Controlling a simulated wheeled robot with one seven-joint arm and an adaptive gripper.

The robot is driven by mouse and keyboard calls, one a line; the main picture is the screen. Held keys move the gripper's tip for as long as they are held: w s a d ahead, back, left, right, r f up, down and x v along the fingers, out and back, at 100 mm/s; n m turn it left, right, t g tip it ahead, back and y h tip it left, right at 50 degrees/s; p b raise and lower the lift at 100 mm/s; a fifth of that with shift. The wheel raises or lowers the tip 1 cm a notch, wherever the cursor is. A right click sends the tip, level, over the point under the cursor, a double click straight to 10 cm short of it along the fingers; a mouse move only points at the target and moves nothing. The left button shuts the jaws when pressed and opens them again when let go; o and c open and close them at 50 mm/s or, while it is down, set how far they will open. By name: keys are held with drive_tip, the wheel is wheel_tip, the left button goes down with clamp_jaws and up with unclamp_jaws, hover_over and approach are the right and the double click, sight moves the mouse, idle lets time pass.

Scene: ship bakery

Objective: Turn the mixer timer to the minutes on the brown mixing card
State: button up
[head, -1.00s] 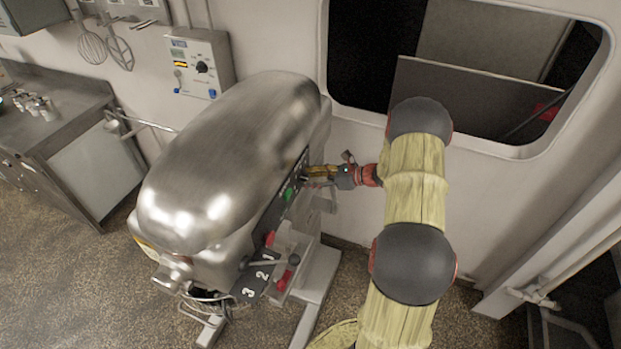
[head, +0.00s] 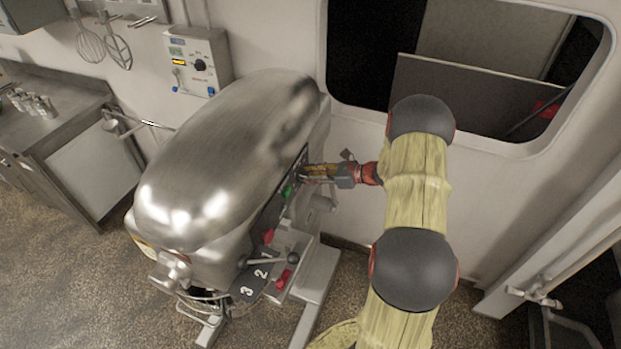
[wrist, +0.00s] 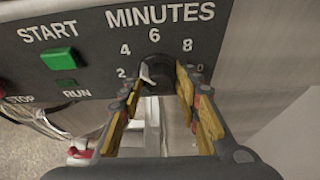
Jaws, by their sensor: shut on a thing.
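The silver mixer (head: 215,165) stands in the middle of the head view. Its dark side panel carries the timer dial, seen close in the wrist view, with a black timer knob (wrist: 155,68) under the word MINUTES. White numbers 2, 4, 6 and 8 ring the knob; another at the right is partly hidden. The knob's white pointer (wrist: 146,73) sits left of centre; the exact number it marks is unclear. My gripper (wrist: 158,82) is shut on the knob, one yellow-padded finger at each side. It also shows in the head view (head: 304,171). I cannot make out a brown mixing card.
A green START button (wrist: 59,58) is left of the dial. A wall control box (head: 198,62) is behind the mixer; a steel counter (head: 60,125) stands left.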

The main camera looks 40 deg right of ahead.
drive_tip(key=shift+a+f, duration=0.1)
drive_tip(key=shift+a, duration=0.1)
drive_tip(key=shift+c, duration=0.2)
drive_tip(key=o, duration=1.1)
drive_tip(key=shift+w, duration=0.1)
drive_tip(key=shift+s+d+r, duration=0.2)
drive_tip(key=shift+s+d, duration=0.1)
drive_tip(key=shift+s, duration=0.05)
drive_tip(key=v, duration=1.1)
drive_tip(key=shift+s+a, duration=0.1)
drive_tip(key=shift+a, duration=0.05)
